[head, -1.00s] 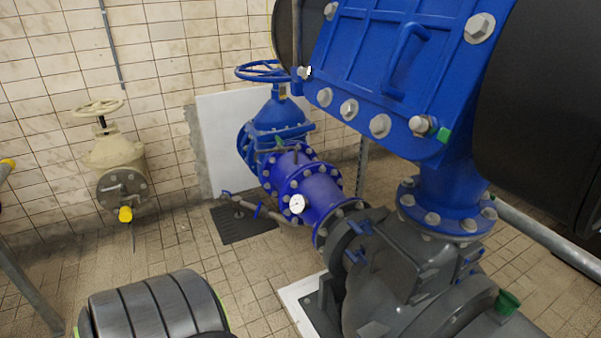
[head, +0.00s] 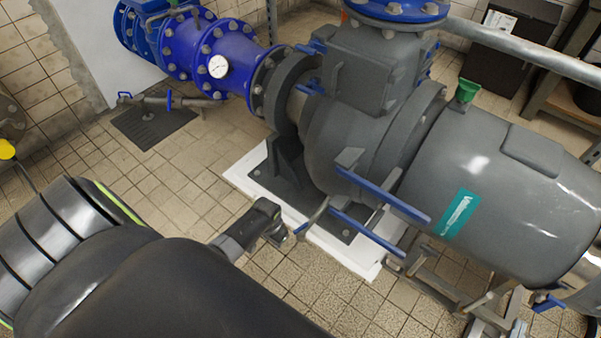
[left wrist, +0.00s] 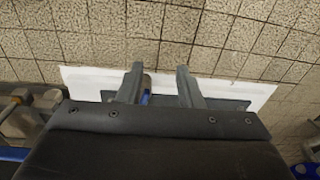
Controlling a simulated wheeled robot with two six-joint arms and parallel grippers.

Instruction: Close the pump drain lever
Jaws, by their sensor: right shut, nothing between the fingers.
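The grey pump (head: 345,130) stands on a white plinth (head: 240,182). Long blue bars (head: 385,195) run low along its near side, and a thin curved piece (head: 313,218) shows beside them; I cannot tell for sure which is the drain lever.
A small pipe with blue handles (head: 169,101) runs near a dark floor grate (head: 150,125). The blue pipe with a white gauge (head: 218,66) joins the pump. A grey motor (head: 510,180) fills the right.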

